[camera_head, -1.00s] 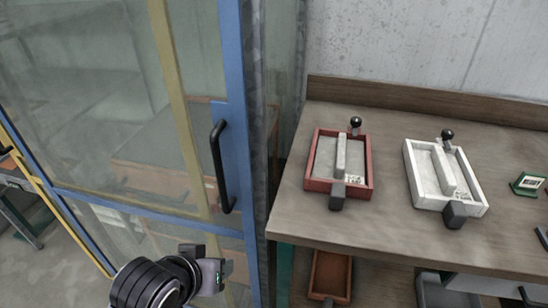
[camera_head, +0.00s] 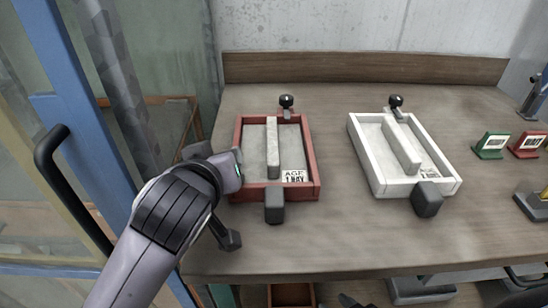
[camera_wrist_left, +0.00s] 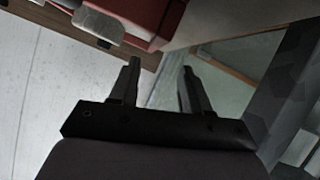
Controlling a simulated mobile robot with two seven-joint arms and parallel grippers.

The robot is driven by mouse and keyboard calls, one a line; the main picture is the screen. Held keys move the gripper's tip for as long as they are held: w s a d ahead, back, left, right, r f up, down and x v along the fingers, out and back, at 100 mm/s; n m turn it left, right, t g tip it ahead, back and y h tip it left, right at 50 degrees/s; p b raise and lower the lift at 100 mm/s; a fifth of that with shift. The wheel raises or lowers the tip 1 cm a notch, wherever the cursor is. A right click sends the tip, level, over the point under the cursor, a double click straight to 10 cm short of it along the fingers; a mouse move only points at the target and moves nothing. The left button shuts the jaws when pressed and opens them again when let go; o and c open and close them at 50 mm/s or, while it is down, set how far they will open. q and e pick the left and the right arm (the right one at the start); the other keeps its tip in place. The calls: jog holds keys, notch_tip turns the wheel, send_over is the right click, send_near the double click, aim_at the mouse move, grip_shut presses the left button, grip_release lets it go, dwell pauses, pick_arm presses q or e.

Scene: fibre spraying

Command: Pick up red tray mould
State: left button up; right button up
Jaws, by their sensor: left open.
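The red tray mould (camera_head: 312,165) lies on the wooden bench top, left of centre in the head view. It has a grey bar across it, a black knob at the back, a dark block at the front and a paper label. My left gripper (camera_head: 222,192) is at its left side, open. In the left wrist view the two fingers (camera_wrist_left: 160,66) stand apart with nothing between them, and part of the red mould (camera_wrist_left: 140,18) shows beyond them at the top. I cannot tell whether the gripper touches the mould. My right gripper is not in view.
A white tray mould (camera_head: 357,145) lies to the right on the bench (camera_head: 330,235). Green (camera_head: 491,145) and red (camera_head: 528,144) label stands are farther right. A blue-framed glass door (camera_head: 85,100) with a black handle (camera_head: 52,165) stands close on the left. A wooden upstand (camera_head: 360,68) edges the back.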

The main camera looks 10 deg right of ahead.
pick_arm(q)
jog(key=shift+d+x, duration=0.2)
jog(key=shift+x, duration=1.5)
jog(key=shift+d+x, duration=0.25)
jog(key=shift+x, duration=1.45)
jog(key=shift+s, duration=0.15)
grip_shut()
jog(key=shift+r, duration=0.3)
